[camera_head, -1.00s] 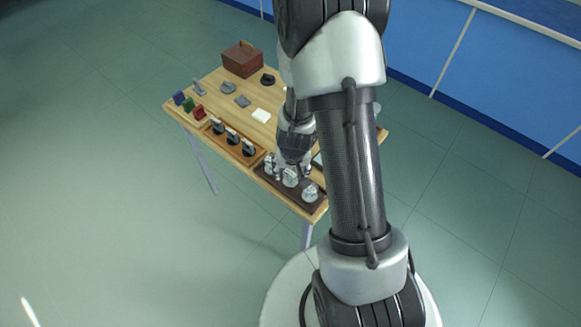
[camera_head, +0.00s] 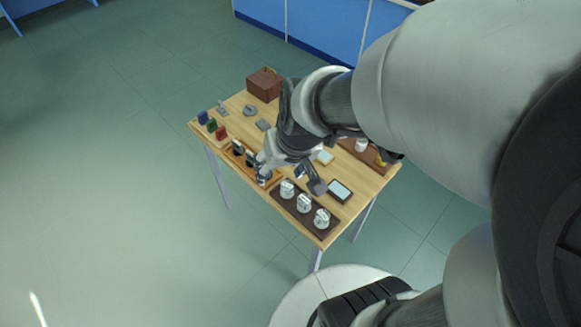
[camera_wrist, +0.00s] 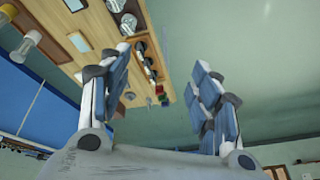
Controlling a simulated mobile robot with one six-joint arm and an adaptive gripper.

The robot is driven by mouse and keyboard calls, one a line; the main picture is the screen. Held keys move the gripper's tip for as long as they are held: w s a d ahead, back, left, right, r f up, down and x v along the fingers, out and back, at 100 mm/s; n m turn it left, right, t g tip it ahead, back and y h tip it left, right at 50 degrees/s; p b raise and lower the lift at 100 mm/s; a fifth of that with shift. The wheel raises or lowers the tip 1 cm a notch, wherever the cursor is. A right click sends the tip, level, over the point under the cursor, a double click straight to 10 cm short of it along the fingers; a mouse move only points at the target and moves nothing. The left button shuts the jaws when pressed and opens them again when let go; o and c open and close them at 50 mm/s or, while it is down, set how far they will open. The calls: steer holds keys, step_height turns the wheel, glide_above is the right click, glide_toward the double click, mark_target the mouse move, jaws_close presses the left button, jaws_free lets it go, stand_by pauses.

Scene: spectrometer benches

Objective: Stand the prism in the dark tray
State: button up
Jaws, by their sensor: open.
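The dark tray (camera_head: 277,194) lies at the table's near edge in the head view. Three whitish round-based pieces (camera_head: 303,204) stand upright in it in a row. I cannot tell which piece, if any, is the prism. Part of this tray (camera_wrist: 119,13) and two of its pieces show at the top of the wrist view. My gripper (camera_wrist: 161,60) is open, its fingers wide apart with nothing between them. In the head view my gripper (camera_head: 263,166) is over the near end of the orange tray, left of the dark tray, and partly hides it.
The orange tray (camera_wrist: 135,33) holds black round mounts. Blue, green and red blocks (camera_head: 211,125) stand at the left. A brown box (camera_head: 264,84) is at the back. A dark-framed pad (camera_head: 340,191) and a pale pad (camera_head: 325,157) lie to the right. Another brown tray (camera_head: 356,153) holds a white cylinder.

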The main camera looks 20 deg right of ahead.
steer(key=s+a+r+n, duration=0.1)
steer(key=s+r, duration=0.7)
steer(key=s, duration=0.4)
steer(key=shift+s+a+r+n+h, duration=0.3)
steer(key=shift+a+r, duration=0.05)
step_height(320, 180, down, 3)
steer(key=b, duration=0.2)
steer(key=shift+r+b, duration=0.1)
steer(key=shift+b, duration=0.3)
steer(key=shift+c, duration=0.3)
